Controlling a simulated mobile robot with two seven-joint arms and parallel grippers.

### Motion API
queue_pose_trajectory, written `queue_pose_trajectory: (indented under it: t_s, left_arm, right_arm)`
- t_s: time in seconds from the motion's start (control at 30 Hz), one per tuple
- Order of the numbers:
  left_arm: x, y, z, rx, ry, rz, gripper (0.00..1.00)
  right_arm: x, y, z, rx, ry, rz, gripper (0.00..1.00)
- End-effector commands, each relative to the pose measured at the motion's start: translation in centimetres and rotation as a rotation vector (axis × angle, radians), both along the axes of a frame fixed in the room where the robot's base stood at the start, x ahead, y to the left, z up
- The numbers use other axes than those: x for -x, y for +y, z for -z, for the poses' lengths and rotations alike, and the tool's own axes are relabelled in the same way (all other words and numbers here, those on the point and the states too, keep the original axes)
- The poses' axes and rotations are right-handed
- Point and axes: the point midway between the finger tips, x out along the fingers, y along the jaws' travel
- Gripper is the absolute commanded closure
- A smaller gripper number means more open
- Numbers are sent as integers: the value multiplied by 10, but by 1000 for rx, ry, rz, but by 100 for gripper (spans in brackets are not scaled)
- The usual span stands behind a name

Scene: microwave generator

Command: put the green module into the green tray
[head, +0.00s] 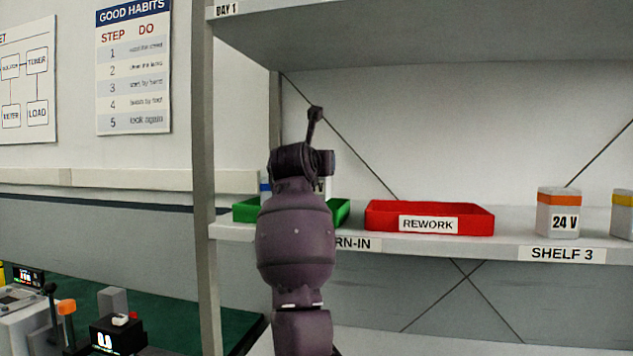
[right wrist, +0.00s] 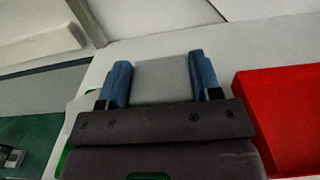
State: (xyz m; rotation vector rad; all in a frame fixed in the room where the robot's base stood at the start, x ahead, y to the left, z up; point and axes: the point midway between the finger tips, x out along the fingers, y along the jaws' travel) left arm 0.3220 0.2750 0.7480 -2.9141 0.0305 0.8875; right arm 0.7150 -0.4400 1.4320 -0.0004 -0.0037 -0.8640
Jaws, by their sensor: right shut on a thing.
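The green tray (head: 341,213) stands on the shelf, its middle hidden behind my right arm in the head view. My right gripper (right wrist: 158,78) is shut on a pale grey block (right wrist: 160,90), held between its two blue fingers. In the head view a bit of a white module with a black "V" on its label (head: 320,186) shows just above the tray, beside my wrist. Its cap colour is hidden, so I cannot tell that it is green. I cannot tell whether it touches the tray. My left gripper is not in view.
A red tray (head: 430,217) labelled REWORK stands just right of the green tray. An orange-capped 24 V module (head: 558,213) and a yellow-capped one (head: 622,215) stand farther right. A shelf post (head: 204,180) rises on the left. A green-topped bench (head: 180,300) with devices lies lower left.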

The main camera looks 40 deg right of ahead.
Motion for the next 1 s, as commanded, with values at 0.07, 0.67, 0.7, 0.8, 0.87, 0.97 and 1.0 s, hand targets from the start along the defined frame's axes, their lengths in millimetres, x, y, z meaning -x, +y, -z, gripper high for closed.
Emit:
queue_pose_trajectory:
  t_s: [0.07,0.67,0.7,0.8,0.87,0.97,1.0]
  left_arm:
    - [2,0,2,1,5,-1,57]
    - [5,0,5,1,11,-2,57]
    - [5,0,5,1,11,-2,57]
    - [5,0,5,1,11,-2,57]
    - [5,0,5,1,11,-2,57]
    - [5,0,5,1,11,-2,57]
    - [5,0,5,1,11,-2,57]
  right_arm:
    - [0,0,11,1,3,0,72]
    - [0,0,41,1,1,-1,72]
    - [0,0,42,-1,2,0,40]
    - [0,0,42,-1,2,0,25]
    - [0,0,42,0,3,0,16]
    - [0,0,42,0,3,0,16]
    - [0,0,42,0,3,0,16]
